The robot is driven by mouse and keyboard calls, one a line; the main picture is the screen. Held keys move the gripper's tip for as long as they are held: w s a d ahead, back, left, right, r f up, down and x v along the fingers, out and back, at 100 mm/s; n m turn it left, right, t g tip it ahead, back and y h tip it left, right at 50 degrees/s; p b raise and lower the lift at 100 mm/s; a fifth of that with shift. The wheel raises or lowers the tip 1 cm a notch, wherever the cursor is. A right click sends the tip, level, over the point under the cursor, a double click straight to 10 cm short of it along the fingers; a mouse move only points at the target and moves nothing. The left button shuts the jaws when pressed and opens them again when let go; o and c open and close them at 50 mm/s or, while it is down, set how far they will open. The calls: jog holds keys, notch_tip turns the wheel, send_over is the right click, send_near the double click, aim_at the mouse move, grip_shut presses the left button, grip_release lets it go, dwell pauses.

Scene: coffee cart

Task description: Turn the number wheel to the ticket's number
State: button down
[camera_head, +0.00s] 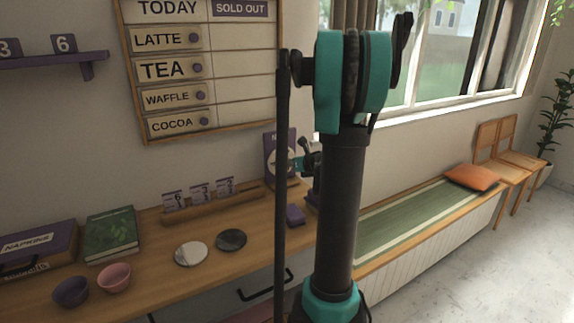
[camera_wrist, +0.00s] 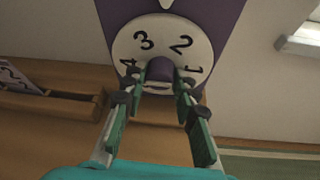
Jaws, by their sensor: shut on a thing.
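The number wheel (camera_wrist: 125,48) is a white disc with dark numerals on a purple stand (camera_wrist: 215,10). In the wrist view 3 and 2 are upper left and upper right, with 4 at left and 1 at right. My gripper (camera_wrist: 160,86) is shut on the purple knob (camera_wrist: 160,68) at the wheel's centre, one finger on each side. The wheel's lower part is partly hidden by the fingers. In the head view the stand (camera_head: 271,140) is at the counter's back right, partly behind my arm.
A purple block (camera_head: 295,215) lies in front of the stand. A white disc (camera_head: 191,254), a dark disc (camera_head: 231,240), two bowls (camera_head: 114,277), a green book (camera_head: 111,232) and a napkin box (camera_head: 38,247) are on the counter. A bench (camera_head: 415,220) extends right.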

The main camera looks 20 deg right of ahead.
jog(key=m+y, duration=0.1)
jog(key=m, duration=0.1)
jog(key=shift+d+m+y, duration=0.2)
jog(key=shift+m+y, duration=0.1)
jog(key=shift+y, duration=0.1)
jog(key=m+y, duration=0.1)
jog(key=m, duration=0.1)
jog(key=shift+f+m+y, duration=0.15)
jog(key=shift+m+y, duration=0.15)
jog(key=shift+y, duration=0.1)
jog(key=m+t+y, duration=0.1)
jog(key=m, duration=0.2)
jog(key=shift+d+f, duration=0.1)
jog(key=shift+f+m+t+y, duration=0.1)
jog(key=shift+m+t+y, duration=0.3)
jog(key=shift+m+y, duration=0.7)
jog(key=shift+m+h, duration=0.3)
jog(key=shift+m, duration=0.2)
jog(key=c, duration=1.2)
grip_release()
jog(key=v, duration=1.2)
